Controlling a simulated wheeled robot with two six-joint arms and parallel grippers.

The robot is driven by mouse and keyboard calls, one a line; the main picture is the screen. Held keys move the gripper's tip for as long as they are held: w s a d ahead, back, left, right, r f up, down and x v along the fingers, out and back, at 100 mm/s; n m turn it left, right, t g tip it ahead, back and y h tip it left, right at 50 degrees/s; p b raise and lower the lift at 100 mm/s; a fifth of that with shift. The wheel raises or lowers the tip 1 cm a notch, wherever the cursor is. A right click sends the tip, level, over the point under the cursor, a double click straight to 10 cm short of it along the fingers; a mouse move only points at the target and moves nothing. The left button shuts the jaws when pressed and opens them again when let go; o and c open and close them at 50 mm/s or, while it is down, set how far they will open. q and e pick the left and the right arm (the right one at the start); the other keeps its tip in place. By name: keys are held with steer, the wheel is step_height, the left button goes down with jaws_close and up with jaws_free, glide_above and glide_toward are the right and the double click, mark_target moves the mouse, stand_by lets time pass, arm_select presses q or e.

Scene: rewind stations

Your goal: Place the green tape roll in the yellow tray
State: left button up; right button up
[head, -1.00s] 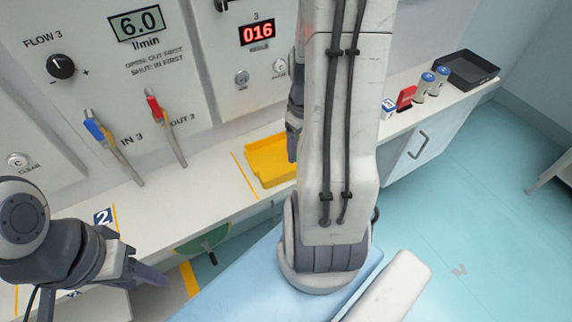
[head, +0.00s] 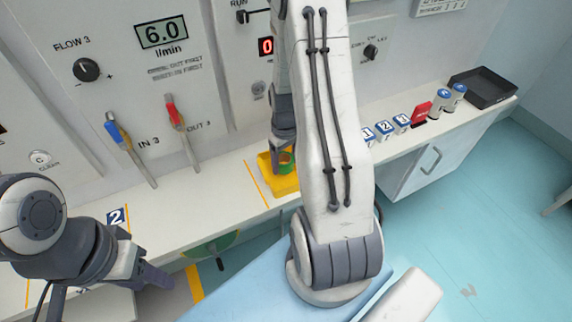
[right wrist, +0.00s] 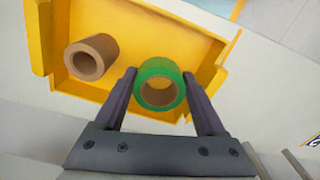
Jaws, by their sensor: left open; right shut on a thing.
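The green tape roll (right wrist: 160,68) is between the fingertips of my right gripper (right wrist: 159,77), which is shut on it. In the right wrist view the roll overlaps the near part of the yellow tray (right wrist: 190,22); I cannot tell whether it touches the tray floor. In the head view the green roll (head: 287,158) shows at the yellow tray (head: 286,187), partly hidden by the gripper and my arm. A brown roll (right wrist: 94,57) lies in the tray, left of the green one and apart from it. My left gripper (head: 155,276) is open and empty at the lower left.
The tray is on a white counter (head: 215,190) below a panel with a blue-handled valve (head: 118,132) and a red-handled valve (head: 174,116). Farther right are several small canisters, a red item (head: 421,111) and a black tray (head: 483,88). My right arm hides part of the counter.

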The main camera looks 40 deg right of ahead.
steer(key=shift+f, duration=1.25)
steer(key=shift+f, duration=0.2)
steer(key=o, duration=1.3)
steer(key=shift+r, duration=0.1)
